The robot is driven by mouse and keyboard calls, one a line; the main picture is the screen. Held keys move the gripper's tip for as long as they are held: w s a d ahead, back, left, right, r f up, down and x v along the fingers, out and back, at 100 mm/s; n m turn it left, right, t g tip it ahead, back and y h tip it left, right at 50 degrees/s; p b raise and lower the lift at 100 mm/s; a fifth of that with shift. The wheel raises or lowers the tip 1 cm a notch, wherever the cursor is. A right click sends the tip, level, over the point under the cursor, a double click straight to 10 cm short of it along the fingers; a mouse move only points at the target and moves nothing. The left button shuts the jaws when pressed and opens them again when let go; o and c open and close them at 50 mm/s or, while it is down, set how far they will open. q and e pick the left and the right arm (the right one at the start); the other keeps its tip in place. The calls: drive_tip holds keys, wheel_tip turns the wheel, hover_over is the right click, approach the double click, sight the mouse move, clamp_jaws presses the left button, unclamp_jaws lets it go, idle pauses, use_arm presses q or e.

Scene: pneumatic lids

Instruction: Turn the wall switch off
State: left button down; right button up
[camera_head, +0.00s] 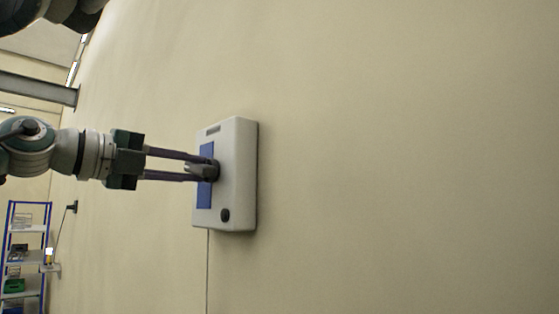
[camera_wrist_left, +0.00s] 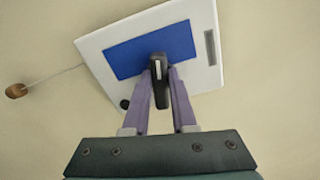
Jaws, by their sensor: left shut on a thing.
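The wall switch is a white box (camera_head: 237,190) with a blue panel (camera_head: 204,192), fixed to the beige wall. It also shows in the left wrist view (camera_wrist_left: 207,70). A dark knob (camera_wrist_left: 158,66) stands out from the blue panel. My left gripper (camera_head: 192,168) comes in from the left and is shut on this knob, its two long fingers on either side of it. In the left wrist view the fingers hide part of the box's lower side. My right gripper is not in view.
A small black button (camera_head: 225,215) sits on the box, and a thin cable (camera_head: 207,270) runs from it along the wall. Shelves (camera_head: 25,260) with several items stand at the lower left. The wall to the right is bare.

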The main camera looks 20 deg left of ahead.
use_arm(q)
drive_tip(key=shift+a+n+p, duration=0.1)
drive_tip(key=shift+n+p, duration=0.7)
drive_tip(key=shift+n, duration=0.5)
drive_tip(key=shift+f, duration=0.1)
drive_tip(key=c, duration=0.7)
unclamp_jaws()
drive_tip(key=shift+s+a+f+b, duration=0.2)
drive_tip(key=shift+s+b, duration=0.1)
drive_tip(key=shift+b, duration=0.15)
drive_tip(key=b+v, duration=0.9)
drive_tip(key=b, duration=0.4)
drive_tip(key=shift+s+r, duration=0.15)
drive_tip(key=shift+r, duration=0.05)
